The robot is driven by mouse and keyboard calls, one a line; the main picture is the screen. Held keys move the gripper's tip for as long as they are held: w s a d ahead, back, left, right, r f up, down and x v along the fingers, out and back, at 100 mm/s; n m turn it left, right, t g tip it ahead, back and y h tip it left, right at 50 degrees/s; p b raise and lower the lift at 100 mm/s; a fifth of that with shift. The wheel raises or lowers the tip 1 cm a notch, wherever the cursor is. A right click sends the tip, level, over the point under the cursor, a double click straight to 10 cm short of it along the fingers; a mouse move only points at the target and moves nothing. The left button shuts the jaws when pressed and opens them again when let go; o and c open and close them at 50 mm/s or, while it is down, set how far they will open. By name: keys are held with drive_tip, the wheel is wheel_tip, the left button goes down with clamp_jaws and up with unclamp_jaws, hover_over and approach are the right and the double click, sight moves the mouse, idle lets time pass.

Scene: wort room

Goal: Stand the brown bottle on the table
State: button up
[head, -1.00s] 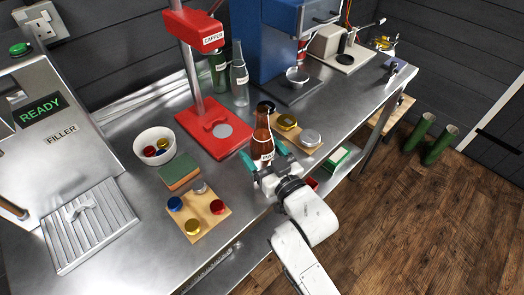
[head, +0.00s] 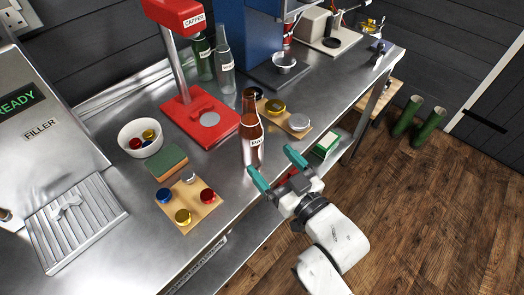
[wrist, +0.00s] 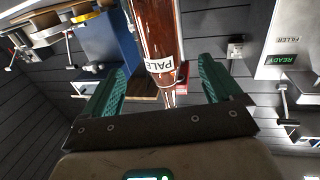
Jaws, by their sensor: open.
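The brown bottle (head: 252,146), with a white label, stands upright on the steel table (head: 228,172) near its front edge, in front of a wooden board of caps. My gripper (head: 271,164) is open and empty, in front of the bottle and past the table edge. Its teal fingers are apart from the bottle in the head view. In the wrist view the bottle (wrist: 156,30) shows beyond and between the open fingers (wrist: 165,85), its label reading "PALE". I cannot tell whether its mouth is capped.
A red capper (head: 200,125) and two glass bottles (head: 224,70) stand behind. To the left are a white bowl (head: 128,146), a green sponge (head: 166,160) and a board of coloured caps (head: 190,220). A board with tins (head: 286,118) is right of the bottle.

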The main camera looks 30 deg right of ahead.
drive_tip(key=shift+s+d, duration=0.1)
drive_tip(key=shift+s, duration=1.1)
drive_tip(key=s+d+f+m+g+h, duration=0.1)
drive_tip(key=s+d+f+g, duration=0.25)
drive_tip(key=f, duration=0.25)
drive_tip(key=s+d+f+g+h, duration=0.1)
drive_tip(key=s+d+f+g, duration=0.1)
drive_tip(key=f+g, duration=0.35)
drive_tip(key=s+f+g, duration=0.2)
drive_tip(key=s+g, duration=0.2)
drive_tip(key=s, duration=0.2)
drive_tip(key=s+d+f+g, duration=0.1)
drive_tip(key=s+f+g, duration=0.2)
drive_tip(key=s, duration=0.4)
drive_tip(key=shift+s+d+f+g, duration=0.25)
drive_tip(key=shift+d+f+g, duration=0.05)
drive_tip(key=shift+g, duration=0.2)
